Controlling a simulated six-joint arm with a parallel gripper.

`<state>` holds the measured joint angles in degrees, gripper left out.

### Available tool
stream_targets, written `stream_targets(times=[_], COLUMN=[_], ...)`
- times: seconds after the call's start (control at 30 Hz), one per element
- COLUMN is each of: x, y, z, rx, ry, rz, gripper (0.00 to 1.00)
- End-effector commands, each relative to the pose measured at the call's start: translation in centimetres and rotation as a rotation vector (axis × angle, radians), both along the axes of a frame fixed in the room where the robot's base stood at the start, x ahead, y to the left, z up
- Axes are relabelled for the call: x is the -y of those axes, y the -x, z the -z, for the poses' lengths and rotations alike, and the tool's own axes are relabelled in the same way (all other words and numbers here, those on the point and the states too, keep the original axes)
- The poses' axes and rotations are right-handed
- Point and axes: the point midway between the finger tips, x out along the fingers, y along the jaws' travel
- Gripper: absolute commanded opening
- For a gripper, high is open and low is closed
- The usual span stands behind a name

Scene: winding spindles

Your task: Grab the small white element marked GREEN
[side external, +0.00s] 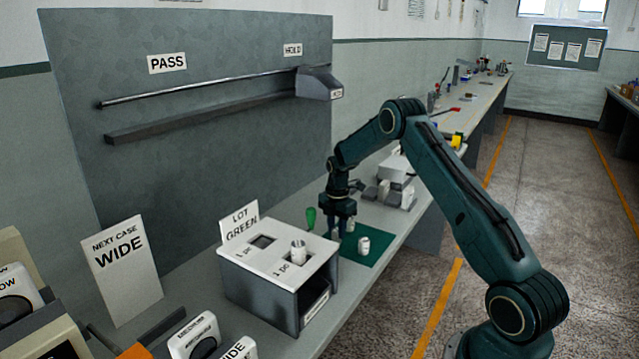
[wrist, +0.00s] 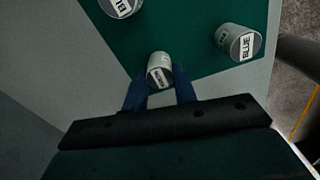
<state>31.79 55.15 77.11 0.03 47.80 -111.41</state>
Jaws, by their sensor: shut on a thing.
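My gripper (side external: 341,222) is low over the green mat (side external: 378,242). In the wrist view, my gripper (wrist: 161,86) has its two blue fingers on either side of a small white cylinder (wrist: 158,62), shut on it. The label on that cylinder's end is too small to read surely. A second white cylinder (wrist: 232,36), marked BLUE, lies to the right, apart from the fingers. In the side view, one white cylinder (side external: 363,246) stands on the mat, right of my gripper.
A grey box (side external: 262,290) with a white top stands left of the mat, with a sign (side external: 239,222) reading LOT GREEN. Its top has two openings; a white cylinder (side external: 298,250) sits in the right one.

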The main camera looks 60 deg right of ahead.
Motion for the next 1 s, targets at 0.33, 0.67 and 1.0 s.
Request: stream_targets(times=[0.33, 0.67, 1.0], x=[0.1, 0.1, 0.1], y=[-0.1, -0.1, -0.1], z=[-2.6, -8.9, -15.9], rx=[0.004, 0.006, 0.005], ry=[0.003, 0.003, 0.003], rz=[0.0, 0.0, 0.0], gripper=[0.06, 0.06, 0.06])
